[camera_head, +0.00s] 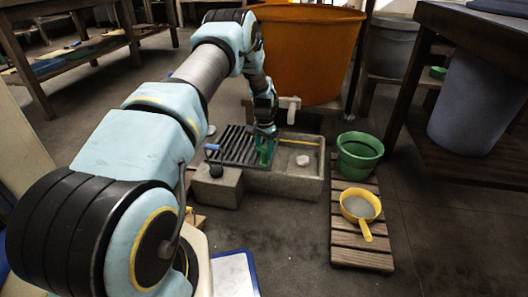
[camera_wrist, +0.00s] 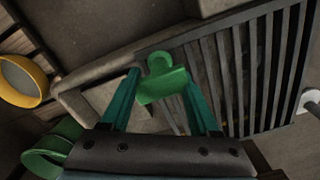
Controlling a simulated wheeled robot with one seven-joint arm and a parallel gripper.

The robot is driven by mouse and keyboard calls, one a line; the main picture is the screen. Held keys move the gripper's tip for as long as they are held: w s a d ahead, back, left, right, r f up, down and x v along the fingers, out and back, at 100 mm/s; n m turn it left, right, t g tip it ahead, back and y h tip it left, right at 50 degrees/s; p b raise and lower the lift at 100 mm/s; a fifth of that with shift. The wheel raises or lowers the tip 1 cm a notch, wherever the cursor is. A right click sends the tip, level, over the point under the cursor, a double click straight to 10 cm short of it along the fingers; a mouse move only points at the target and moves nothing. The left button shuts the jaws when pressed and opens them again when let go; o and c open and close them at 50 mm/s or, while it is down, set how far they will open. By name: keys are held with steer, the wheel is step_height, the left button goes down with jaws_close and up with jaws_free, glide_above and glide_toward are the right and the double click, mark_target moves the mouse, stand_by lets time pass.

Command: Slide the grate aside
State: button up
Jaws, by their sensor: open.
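The dark slatted grate (camera_head: 235,143) lies over the left part of a concrete trough (camera_head: 290,183). It fills the right side of the wrist view (camera_wrist: 265,65). A bright green handle-like piece (camera_wrist: 165,85) with a rounded knob stands at the grate's edge. My gripper (camera_head: 265,150) is over the trough at the grate's right end. In the wrist view its two teal fingers are apart, one on each side of the green piece. I cannot tell whether they touch it. The arm hides part of the grate's far side in the head view.
The trough's right part is uncovered, with a pale lump (camera_head: 302,160) in it. A concrete block (camera_head: 217,187) stands in front. An orange tub (camera_head: 308,55) with a spout is behind. A green bucket (camera_head: 360,157) and yellow scoop (camera_head: 360,207) sit on a wooden pallet at right.

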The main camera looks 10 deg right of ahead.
step_height(320, 180, up, 10)
steer(key=p, duration=0.3)
steer(key=shift+r, duration=0.1)
steer(key=shift+a, duration=0.1)
steer(key=s+a+r+n+t, duration=0.1)
steer(key=s+a+r+n, duration=0.1)
steer(key=s+a+r, duration=0.5)
steer(key=s+a+r+n, duration=0.3)
steer(key=a+r, duration=0.5)
steer(key=r, duration=0.2)
steer(key=s+a+r+n+p, duration=0.1)
steer(key=s+a+r+n, duration=0.15)
steer(key=s+a, duration=0.45)
steer(key=s+a+r+n, duration=0.2)
steer(key=s+a+r, duration=0.15)
steer(key=s, duration=0.85)
step_height(320, 180, up, 38)
steer(key=p, duration=3.8)
steer(key=shift+w+t, duration=0.3)
